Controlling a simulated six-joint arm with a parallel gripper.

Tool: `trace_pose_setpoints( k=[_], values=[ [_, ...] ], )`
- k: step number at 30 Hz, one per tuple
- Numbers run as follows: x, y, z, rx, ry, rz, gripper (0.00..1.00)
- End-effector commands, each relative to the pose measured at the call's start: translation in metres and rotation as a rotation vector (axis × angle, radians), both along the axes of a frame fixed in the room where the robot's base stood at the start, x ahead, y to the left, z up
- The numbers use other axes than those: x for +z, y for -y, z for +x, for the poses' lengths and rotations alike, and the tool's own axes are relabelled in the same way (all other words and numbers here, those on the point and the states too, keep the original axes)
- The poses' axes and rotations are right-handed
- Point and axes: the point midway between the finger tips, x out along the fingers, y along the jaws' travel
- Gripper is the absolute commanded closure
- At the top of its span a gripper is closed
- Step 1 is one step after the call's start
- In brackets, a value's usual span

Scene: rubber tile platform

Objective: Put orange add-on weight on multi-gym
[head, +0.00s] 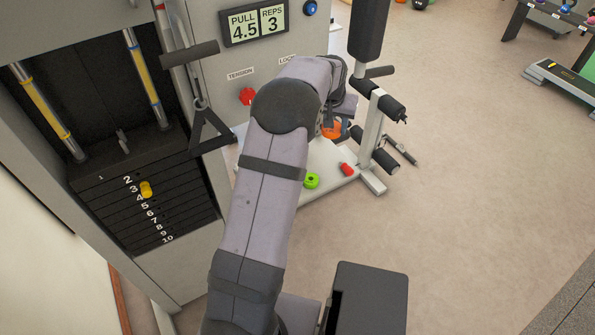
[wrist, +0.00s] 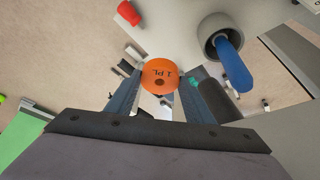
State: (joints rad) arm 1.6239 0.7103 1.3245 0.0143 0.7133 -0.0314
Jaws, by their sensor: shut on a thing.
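The orange add-on weight (wrist: 160,70) is a short round piece with a dark hole and the marking "1 PL". In the wrist view it sits between the two fingers of my gripper (wrist: 160,84), which is shut on it. In the head view the orange weight (head: 331,131) shows only partly beyond my arm, and the fingers are mostly hidden. The multi-gym (head: 200,255) fills the left side of the head view. Its dark weight stack (head: 95,168) carries numbered plates, with a yellow pin (head: 146,189) near 3 and 4. The gripper is well to the right of the stack.
A green weight (head: 312,181) and a red weight (head: 347,169) lie on the white base. A black pull handle (head: 208,132) hangs beside the stack. Two rods (head: 147,78) rise above it. A padded post (head: 368,110) stands beyond my gripper.

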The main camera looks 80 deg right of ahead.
Motion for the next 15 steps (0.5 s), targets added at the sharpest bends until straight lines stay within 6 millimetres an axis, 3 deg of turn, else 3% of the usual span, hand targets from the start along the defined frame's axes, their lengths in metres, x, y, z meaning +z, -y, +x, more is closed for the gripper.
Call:
trace_pose_setpoints(
  k=[8, 15],
  values=[
    [0.001, 0.001, 0.0, 0.032, -0.001, -0.004, 0.97],
    [-0.025, 0.0, 0.0, 0.031, 0.0, 0.001, 0.97]
  ],
)
